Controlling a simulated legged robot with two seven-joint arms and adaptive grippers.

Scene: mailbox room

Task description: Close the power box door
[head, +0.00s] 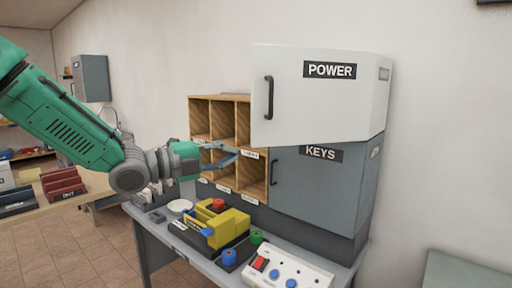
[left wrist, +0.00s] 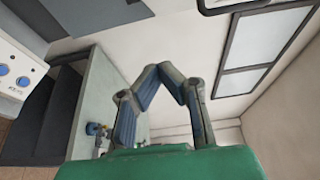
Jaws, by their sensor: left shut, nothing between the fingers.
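The white power box door (head: 310,105), labelled POWER, is swung partly open at the upper right of the head view. Its dark handle (head: 268,97) is on the left edge, which stands out toward me; the hinge side is at the right. The box interior is hidden behind the door. My left gripper (head: 236,154) is shut and empty, in front of the wooden pigeonholes, left of and below the door's lower left corner, apart from the handle. In the left wrist view its fingertips (left wrist: 164,68) meet, with nothing between them. My right gripper is not in view.
The grey KEYS box (head: 315,190) sits below the power box, its door closed. Wooden pigeonholes (head: 222,102) stand to the left. The desk below holds a yellow device (head: 228,222) and a white button panel (head: 290,268). Space left of the power door is open.

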